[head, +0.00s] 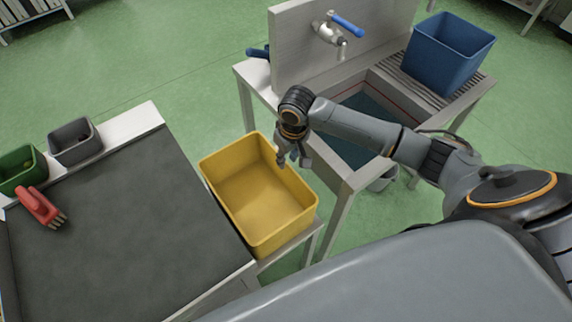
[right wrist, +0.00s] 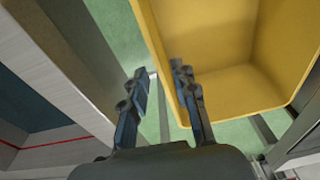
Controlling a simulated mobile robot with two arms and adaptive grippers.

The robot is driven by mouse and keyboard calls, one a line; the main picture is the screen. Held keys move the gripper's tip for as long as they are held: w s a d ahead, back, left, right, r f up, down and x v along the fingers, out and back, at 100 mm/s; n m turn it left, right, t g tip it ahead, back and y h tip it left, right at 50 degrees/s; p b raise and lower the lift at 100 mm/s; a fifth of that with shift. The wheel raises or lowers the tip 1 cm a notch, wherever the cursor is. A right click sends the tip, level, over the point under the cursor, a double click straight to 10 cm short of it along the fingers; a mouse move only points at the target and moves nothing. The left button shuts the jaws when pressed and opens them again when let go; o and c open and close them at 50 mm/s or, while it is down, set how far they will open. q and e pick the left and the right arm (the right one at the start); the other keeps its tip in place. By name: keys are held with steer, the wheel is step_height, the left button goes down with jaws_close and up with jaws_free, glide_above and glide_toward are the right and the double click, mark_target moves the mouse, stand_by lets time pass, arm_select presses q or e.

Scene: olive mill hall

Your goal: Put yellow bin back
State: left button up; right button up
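The yellow bin (head: 235,230) is empty and sits upright on a low light frame between the dark-topped table and the sink. My right gripper (head: 293,161) points down at the bin's rim on the sink side. In the right wrist view, its two fingers (right wrist: 160,72) are apart, and the bin's near wall (right wrist: 168,95) appears to run between them. I cannot tell whether either finger touches the wall. My left gripper is not in view.
The sink (head: 345,185) stands right of the bin, with a tap (head: 330,33) and a blue bin (head: 447,55) on its drainer.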

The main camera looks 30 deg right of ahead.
steer(key=r, duration=0.4)
steer(key=shift+s+d+r, duration=0.1)
steer(key=shift+s+r, duration=0.15)
steer(key=shift+r, duration=0.15)
